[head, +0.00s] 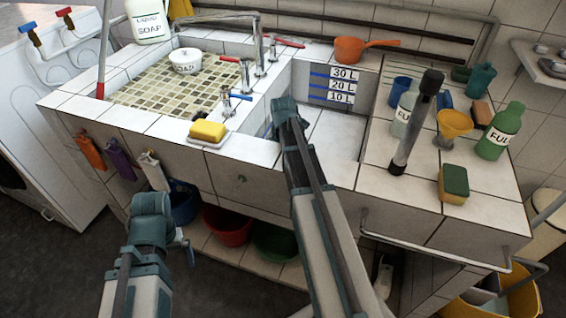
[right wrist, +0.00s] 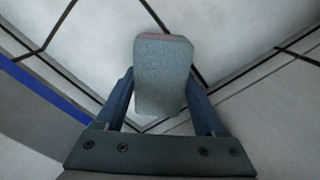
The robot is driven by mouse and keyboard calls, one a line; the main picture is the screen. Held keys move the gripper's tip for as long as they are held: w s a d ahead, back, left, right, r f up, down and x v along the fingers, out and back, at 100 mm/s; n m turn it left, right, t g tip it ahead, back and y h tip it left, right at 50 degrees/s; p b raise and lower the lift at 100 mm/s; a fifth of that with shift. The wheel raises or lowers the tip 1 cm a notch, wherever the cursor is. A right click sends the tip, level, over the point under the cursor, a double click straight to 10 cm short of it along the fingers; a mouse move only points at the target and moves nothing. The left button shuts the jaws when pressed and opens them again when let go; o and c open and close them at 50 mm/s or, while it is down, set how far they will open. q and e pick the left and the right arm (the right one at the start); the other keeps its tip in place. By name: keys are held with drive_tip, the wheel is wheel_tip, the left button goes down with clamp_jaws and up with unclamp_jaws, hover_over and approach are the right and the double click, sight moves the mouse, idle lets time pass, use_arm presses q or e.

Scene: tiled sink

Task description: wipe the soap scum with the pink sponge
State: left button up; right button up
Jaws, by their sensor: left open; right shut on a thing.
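My right gripper (right wrist: 160,100) is shut on a sponge (right wrist: 162,78), a grey slab with a thin pink edge at its top. White tiles with dark joints lie beyond it in the right wrist view. In the head view my right arm reaches to the basin with the litre marks, and its wrist (head: 284,108) hides the sponge. My left gripper (head: 151,206) is in front of the sink's front wall, low at the left, open and apart from the objects. I cannot make out the soap scum clearly in either view.
The marked basin (head: 335,135) is white-tiled. A yellow sponge (head: 208,131) lies on the ledge left of my right arm. On the right counter stand a dark upright cylinder (head: 415,122), a green bottle (head: 501,132), a yellow funnel (head: 455,122) and a green-yellow sponge (head: 453,182).

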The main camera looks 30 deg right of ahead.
use_arm(q)
drive_tip(key=shift+r+p, duration=1.6)
drive_tip(key=shift+r, duration=0.45)
use_arm(e)
drive_tip(key=shift+w+d+r, duration=0.1)
drive_tip(key=shift+d+r, duration=0.05)
drive_tip(key=shift+r, duration=1.85)
drive_tip(key=shift+r, duration=0.25)
use_arm(q)
drive_tip(key=shift+r+p, duration=1.5)
drive_tip(key=shift+p, duration=0.05)
use_arm(e)
drive_tip(key=shift+r, duration=1.25)
use_arm(q)
wheel_tip(320, 180, up, 16)
drive_tip(key=p, duration=1.5)
drive_tip(key=shift+f+p, duration=0.2)
drive_tip(key=shift+p, duration=0.1)
use_arm(e)
wheel_tip(320, 180, up, 16)
drive_tip(key=shift+f, duration=0.2)
use_arm(q)
drive_tip(key=shift+c, duration=0.2)
